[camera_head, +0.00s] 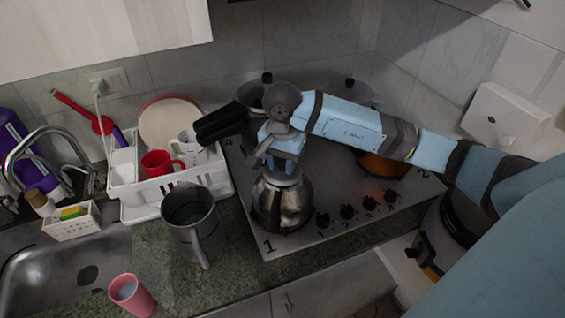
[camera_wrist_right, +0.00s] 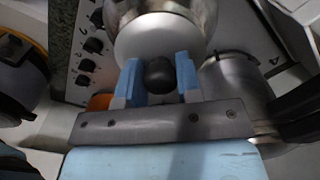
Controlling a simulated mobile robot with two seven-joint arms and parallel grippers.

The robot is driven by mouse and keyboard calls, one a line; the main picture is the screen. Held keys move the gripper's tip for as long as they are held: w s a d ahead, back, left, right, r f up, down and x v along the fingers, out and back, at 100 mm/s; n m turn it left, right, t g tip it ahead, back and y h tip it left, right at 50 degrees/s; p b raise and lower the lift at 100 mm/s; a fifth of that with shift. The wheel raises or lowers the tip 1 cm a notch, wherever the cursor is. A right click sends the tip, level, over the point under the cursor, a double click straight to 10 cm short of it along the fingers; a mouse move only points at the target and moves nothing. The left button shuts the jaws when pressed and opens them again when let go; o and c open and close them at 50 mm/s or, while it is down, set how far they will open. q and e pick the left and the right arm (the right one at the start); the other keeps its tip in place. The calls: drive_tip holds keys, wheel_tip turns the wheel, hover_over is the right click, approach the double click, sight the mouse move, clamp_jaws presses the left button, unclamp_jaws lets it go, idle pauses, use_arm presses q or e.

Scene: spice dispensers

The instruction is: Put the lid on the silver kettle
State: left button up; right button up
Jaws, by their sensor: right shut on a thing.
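The silver kettle (camera_head: 282,205) stands on the front left of the stove, near the mark 1, and its shiny body shows at the top of the right wrist view (camera_wrist_right: 190,10). My right gripper (camera_head: 283,170) is directly above it, pointing down. In the right wrist view the blue fingers (camera_wrist_right: 159,76) are shut on the black knob of the lid (camera_wrist_right: 140,40), a pale round disc. The lid is at the kettle's mouth; I cannot tell whether it touches the rim all round. My left gripper is not in view.
A grey metal jug (camera_head: 187,215) stands left of the kettle on the counter. A white dish rack (camera_head: 190,187) with a red mug (camera_head: 160,163) is behind it. An orange pot (camera_head: 385,165) sits at the stove's right. A pink cup (camera_head: 131,296) is at the front left.

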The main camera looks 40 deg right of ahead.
idle(0.4)
drive_tip(key=shift+b, duration=0.35)
drive_tip(key=shift+f, duration=0.15)
drive_tip(key=shift+f+b, duration=0.25)
drive_tip(key=shift+b, duration=0.35)
drive_tip(key=o, duration=1.5)
